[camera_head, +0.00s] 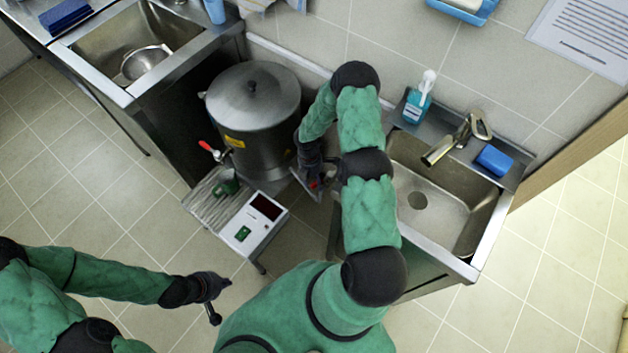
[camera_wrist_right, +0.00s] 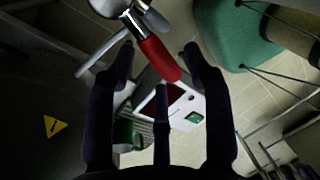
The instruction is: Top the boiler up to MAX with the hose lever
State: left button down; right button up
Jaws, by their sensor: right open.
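The boiler (camera_head: 253,125) is a steel pot with a closed lid, standing between the two sink units. A tap with a red handle (camera_head: 205,146) is on its left side. My right gripper (camera_head: 312,180) is at the boiler's right side. In the right wrist view, a red-handled lever (camera_wrist_right: 158,60) lies between the spread fingertips of the open right gripper (camera_wrist_right: 158,52); contact cannot be told. My left gripper (camera_head: 218,300) is open and empty above the floor at the lower left. The boiler's water level and MAX mark are not visible.
A white control box (camera_head: 244,236) with a dark display and green button stands before the boiler. A green cup (camera_head: 226,186) is on the drip tray (camera_head: 200,203). A sink (camera_head: 430,205) with faucet (camera_head: 450,140) is on the right; another sink (camera_head: 110,40) is at upper left.

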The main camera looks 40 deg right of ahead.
grip_shut()
jog(key=w+d+m+t+y+b, duration=0.1)
jog(key=w+d+m+b, duration=0.3)
jog(key=m, duration=1)
jog(key=shift+w+d+t+y, duration=0.3)
jog(key=shift+w+d+y, duration=0.3)
jog(key=shift+w+d, duration=0.4)
jog(key=shift+d+r+m, duration=0.1)
jog(key=shift+m, duration=0.2)
grip_release()
